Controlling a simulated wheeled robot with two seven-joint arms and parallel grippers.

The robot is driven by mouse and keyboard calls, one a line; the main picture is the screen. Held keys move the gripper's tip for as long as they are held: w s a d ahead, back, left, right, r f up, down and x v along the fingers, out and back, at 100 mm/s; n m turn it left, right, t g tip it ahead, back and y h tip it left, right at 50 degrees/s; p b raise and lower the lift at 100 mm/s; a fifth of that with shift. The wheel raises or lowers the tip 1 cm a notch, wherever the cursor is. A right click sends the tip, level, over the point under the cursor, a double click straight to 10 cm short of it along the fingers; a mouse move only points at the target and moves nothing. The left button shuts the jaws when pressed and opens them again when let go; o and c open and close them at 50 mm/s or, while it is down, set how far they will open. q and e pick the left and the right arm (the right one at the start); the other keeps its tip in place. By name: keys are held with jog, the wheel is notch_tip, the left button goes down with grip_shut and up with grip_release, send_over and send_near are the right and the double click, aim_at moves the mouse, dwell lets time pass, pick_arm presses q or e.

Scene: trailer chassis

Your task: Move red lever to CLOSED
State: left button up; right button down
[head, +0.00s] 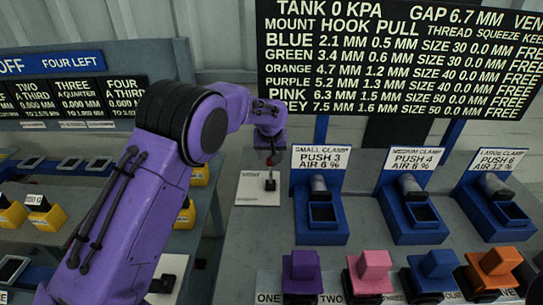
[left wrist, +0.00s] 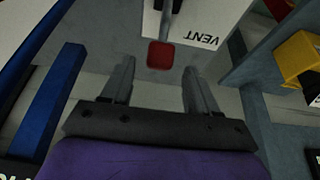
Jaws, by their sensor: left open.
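The red lever shows in the left wrist view as a red square end (left wrist: 160,55) on a grey stem, by a white plate (left wrist: 205,22) marked VENT. In the head view the lever (head: 270,161) is small, over a white plate (head: 250,190) left of the clamp stations. My left gripper (head: 269,145) is above it, at the end of the purple arm. In the left wrist view my left gripper (left wrist: 158,68) is open and empty, with the red end just beyond and between its fingertips. Contact cannot be told. No CLOSED mark is readable. My right gripper is not in view.
Blue small (head: 323,222), medium (head: 409,215) and large (head: 497,208) clamp stations stand to the right. Coloured blocks, including a pink one (head: 368,275), line the front. A text board (head: 400,60) hangs behind. Yellow holders (head: 47,219) stand on the left bench.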

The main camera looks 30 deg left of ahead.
aim_at(271, 170)
pick_arm(q)
jog(key=shift+x, duration=1.45)
grip_shut()
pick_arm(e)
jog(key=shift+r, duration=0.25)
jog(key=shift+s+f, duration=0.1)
